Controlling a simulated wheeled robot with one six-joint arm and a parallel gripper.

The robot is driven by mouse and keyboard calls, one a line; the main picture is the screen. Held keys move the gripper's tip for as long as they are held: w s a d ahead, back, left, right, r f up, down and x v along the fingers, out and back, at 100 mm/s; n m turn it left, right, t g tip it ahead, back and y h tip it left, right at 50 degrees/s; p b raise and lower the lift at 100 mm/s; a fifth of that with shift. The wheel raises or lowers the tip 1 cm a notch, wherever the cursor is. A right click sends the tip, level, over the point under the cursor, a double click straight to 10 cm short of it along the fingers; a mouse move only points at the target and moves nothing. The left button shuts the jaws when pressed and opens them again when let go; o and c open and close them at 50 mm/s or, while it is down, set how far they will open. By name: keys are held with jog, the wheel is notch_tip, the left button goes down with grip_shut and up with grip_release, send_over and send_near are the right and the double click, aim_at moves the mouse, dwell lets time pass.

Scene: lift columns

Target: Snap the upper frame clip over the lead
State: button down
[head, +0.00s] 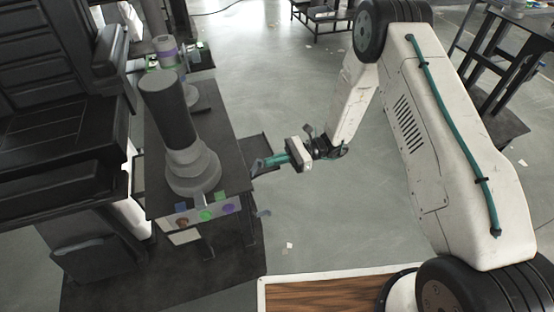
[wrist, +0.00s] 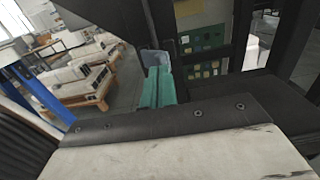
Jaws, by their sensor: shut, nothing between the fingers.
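My gripper (head: 266,162) reaches in from the right in the head view, its teal fingers closed beside the right side of the dark bench. In the wrist view its teal fingers (wrist: 157,85) point away from me, shut and empty, with a grey tip. A lift column (head: 166,105) with a dark cylinder and a stepped grey base stands on the bench, left of my gripper and apart from it. I cannot make out the upper frame clip or the lead in either view.
The dark bench (head: 226,150) has a front panel with coloured buttons (head: 210,213). A second, smaller column (head: 167,48) stands behind. In the wrist view a dark frame with green boards (wrist: 203,38) is just right of the fingers. Open floor (head: 330,225) lies between bench and arm.

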jog(key=shift+s+a, duration=0.1)
jog(key=shift+a, duration=0.15)
jog(key=v, duration=0.7)
dwell(0.6)
dwell(0.5)
